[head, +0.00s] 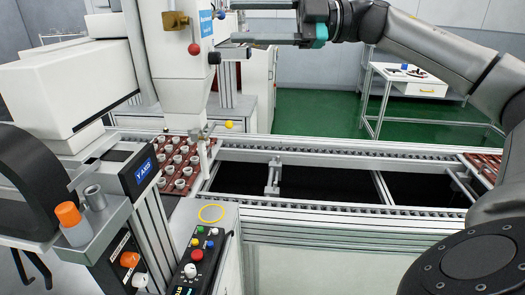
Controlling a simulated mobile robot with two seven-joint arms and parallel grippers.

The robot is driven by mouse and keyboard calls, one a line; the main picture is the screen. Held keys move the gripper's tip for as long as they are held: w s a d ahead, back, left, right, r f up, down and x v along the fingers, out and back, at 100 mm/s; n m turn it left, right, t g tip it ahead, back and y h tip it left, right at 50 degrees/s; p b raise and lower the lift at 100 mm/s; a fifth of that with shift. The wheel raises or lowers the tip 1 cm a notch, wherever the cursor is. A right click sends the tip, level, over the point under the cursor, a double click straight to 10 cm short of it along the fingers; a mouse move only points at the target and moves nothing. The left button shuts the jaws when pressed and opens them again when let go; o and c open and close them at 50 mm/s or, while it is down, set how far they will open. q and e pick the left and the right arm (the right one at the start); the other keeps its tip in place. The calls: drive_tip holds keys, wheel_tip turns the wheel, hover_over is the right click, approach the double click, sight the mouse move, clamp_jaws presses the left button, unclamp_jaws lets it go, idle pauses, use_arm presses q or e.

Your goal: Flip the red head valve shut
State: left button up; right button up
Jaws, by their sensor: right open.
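The white dispensing head (178,65) stands at the upper left above the conveyor. A brass valve body (175,20) sits on its front. A red ball knob (193,49) shows below and right of the brass part, apparently on a lever. My left gripper is out of view.
A black knob (214,58) and a yellow knob (229,124) are also on the head's right side. A red tray (207,157) of small pots stands under the head. A control panel (200,262) with coloured buttons is in front. The conveyor (330,210) is mostly clear.

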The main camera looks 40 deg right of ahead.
drive_tip(key=w+d+f+m+t+h+b, duration=0.1)
drive_tip(key=w+d+f+m+t, duration=0.25)
drive_tip(key=d+f, duration=0.2)
drive_tip(key=w+d+f+m+t+h, duration=0.2)
drive_tip(key=w+d+f, duration=0.25)
drive_tip(key=f, duration=0.25)
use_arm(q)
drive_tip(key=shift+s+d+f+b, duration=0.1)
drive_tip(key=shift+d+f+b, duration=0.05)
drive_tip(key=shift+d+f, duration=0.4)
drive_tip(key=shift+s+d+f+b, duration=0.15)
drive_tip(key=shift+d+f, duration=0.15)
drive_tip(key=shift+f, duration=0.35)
use_arm(e)
drive_tip(key=w+d+f+m+h, duration=0.2)
drive_tip(key=f+m+h, duration=0.1)
drive_tip(key=f, duration=0.7)
drive_tip(key=w+d+f+m+t+h, duration=0.1)
drive_tip(key=w+d+f+m+h, duration=0.1)
drive_tip(key=f, duration=0.8)
drive_tip(key=shift+w+m+h, duration=0.25)
drive_tip(key=shift+m+h, duration=0.45)
drive_tip(key=shift+m, duration=0.15)
